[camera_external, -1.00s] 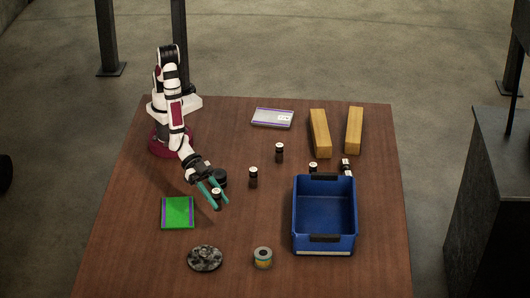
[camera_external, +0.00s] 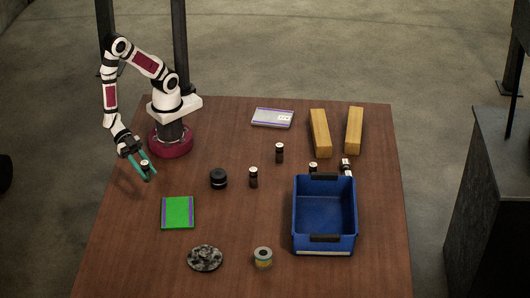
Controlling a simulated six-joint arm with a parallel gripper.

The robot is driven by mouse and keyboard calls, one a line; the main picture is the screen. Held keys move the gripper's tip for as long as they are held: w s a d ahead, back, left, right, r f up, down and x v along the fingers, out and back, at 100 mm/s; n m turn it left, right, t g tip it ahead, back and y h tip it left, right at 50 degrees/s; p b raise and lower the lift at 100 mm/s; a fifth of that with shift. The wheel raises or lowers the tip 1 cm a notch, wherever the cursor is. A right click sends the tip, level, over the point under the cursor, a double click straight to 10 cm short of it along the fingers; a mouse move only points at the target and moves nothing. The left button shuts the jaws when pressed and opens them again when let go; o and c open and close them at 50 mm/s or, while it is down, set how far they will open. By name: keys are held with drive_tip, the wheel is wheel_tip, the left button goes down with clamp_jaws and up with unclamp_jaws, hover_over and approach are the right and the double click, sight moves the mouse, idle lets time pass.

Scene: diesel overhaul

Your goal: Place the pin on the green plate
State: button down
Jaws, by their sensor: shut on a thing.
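My gripper (camera_external: 145,170) is at the left side of the table, up and to the left of the green plate. Its teal fingers are shut on a small dark pin with a white top (camera_external: 145,164). The pin is held upright or nearly so, apparently above the table surface. The green plate (camera_external: 178,212) is a flat bright-green square with purple strips on its left and right sides. It lies bare on the table, apart from the gripper.
A black round part (camera_external: 219,179) sits right of the gripper. Similar white-topped pins (camera_external: 253,178) stand around the middle. A blue bin (camera_external: 325,214) is at the right, wooden blocks (camera_external: 320,134) behind it. A mottled grey disc (camera_external: 205,258) and a spool (camera_external: 263,258) lie in front.

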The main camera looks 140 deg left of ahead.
drive_tip(key=w+a+f, duration=0.1)
drive_tip(key=w+f, duration=0.1)
drive_tip(key=w+a+f, duration=0.2)
drive_tip(key=w, duration=0.1)
drive_tip(key=w+a+f, duration=0.1)
drive_tip(key=w, duration=0.2)
drive_tip(key=shift+w+a+f, duration=0.15)
drive_tip(key=shift+a+f, duration=0.15)
drive_tip(key=shift+f, duration=0.1)
drive_tip(key=shift+w+a+f, duration=0.1)
drive_tip(key=shift+w+f, duration=0.1)
drive_tip(key=shift+f, duration=0.9)
drive_tip(key=shift+w+f, duration=0.15)
drive_tip(key=shift+f, duration=0.95)
drive_tip(key=c, duration=0.6)
unclamp_jaws()
drive_tip(key=shift+f, duration=0.15)
